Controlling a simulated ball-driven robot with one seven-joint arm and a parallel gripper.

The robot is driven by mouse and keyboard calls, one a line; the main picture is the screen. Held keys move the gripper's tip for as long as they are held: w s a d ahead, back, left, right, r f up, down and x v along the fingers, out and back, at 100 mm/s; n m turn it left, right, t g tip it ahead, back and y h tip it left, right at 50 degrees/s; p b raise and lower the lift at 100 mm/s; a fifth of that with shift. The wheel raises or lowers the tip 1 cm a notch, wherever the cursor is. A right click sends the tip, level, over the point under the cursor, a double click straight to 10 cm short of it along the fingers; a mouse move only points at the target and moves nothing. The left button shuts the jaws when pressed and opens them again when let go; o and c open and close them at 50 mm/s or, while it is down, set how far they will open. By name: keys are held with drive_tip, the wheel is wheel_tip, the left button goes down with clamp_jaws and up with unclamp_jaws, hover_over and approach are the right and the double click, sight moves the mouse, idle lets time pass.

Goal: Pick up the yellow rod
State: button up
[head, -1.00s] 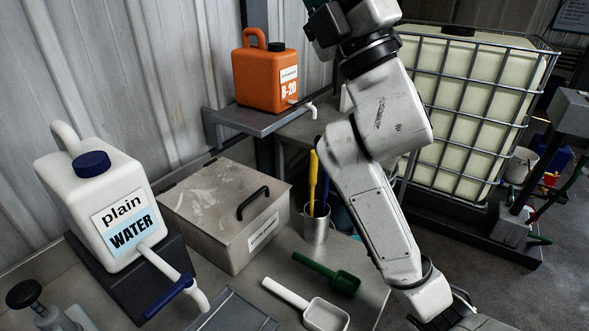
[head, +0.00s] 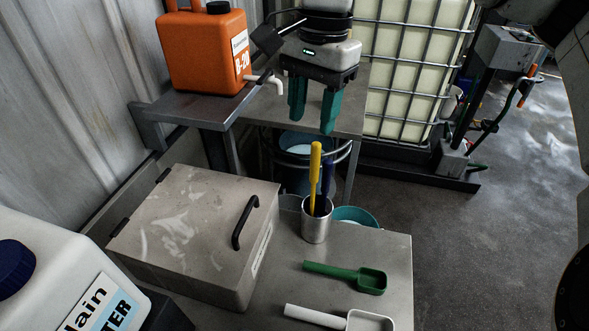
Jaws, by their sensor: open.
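The yellow rod (head: 315,170) stands nearly upright in a metal cup (head: 317,226) on the grey bench, its lower end hidden inside the cup. A dark blue rod (head: 327,178) stands close beside it on the right in the same cup. My gripper (head: 314,117) points down with two green fingers spread apart and nothing between them. In the picture it is just above the top of the yellow rod, not touching it as far as I can see. How far apart they are in depth I cannot tell.
A steel box with a black handle (head: 243,222) stands left of the cup. A green scoop (head: 345,276) and a white scoop (head: 342,317) lie in front. An orange canister (head: 200,55) sits on a shelf behind left. A white water canister (head: 62,268) is at lower left.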

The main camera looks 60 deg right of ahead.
sight(318, 144)
drive_tip(key=shift+h, duration=0.3)
drive_tip(key=f, duration=0.1)
drive_tip(key=d+f, duration=0.1)
drive_tip(key=f, duration=0.1)
drive_tip(key=f+p, duration=0.1)
drive_tip(key=f, duration=0.1)
drive_tip(key=shift+s+d, duration=0.2)
drive_tip(key=shift+d, duration=0.05)
drive_tip(key=shift+w+f+p, duration=0.15)
drive_tip(key=shift+f+p, duration=0.8)
drive_tip(key=shift+f, duration=1.95)
clamp_jaws()
